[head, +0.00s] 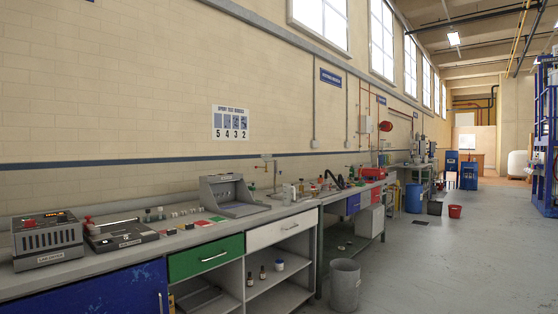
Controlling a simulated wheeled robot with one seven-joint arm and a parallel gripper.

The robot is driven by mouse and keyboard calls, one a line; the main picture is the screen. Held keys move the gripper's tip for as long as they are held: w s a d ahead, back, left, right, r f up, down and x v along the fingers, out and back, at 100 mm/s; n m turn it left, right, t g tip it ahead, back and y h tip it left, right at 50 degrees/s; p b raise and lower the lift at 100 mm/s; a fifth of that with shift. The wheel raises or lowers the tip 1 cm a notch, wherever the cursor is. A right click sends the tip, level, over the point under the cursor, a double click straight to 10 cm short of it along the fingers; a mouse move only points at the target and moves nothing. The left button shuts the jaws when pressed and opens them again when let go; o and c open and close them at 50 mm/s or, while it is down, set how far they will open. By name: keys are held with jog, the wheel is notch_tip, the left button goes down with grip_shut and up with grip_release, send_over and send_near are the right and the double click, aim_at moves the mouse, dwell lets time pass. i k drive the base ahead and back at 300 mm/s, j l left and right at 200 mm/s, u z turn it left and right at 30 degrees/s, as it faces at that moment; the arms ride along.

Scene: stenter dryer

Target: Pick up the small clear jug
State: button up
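I cannot make out the small clear jug for certain. A cluster of small vessels and bottles (301,187) stands on the bench beyond the grey slanted-lid unit, and some look pale or clear, but they are too small to tell apart. My gripper is not in view.
A long grey bench (240,221) runs along the left wall, with a lab dryer (46,240), a flat black device (122,234) and a grey slanted-lid unit (232,194) on top. A grey bin (345,286) stands by the bench.

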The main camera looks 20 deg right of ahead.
aim_at(287, 187)
jog(key=i+l, duration=0.25)
jog(key=l, duration=0.15)
jog(key=i+l, duration=0.25)
jog(key=l, duration=0.15)
jog(key=i+l, duration=0.2)
jog(key=l, duration=0.15)
jog(key=i+l, duration=0.25)
jog(key=l, duration=0.15)
jog(key=i+l, duration=0.25)
jog(key=l, duration=0.15)
jog(key=i+l, duration=0.1)
jog(key=i, duration=0.3)
jog(key=i+l, duration=0.15)
jog(key=i, duration=0.25)
jog(key=i+l, duration=0.1)
jog(key=i, duration=0.35)
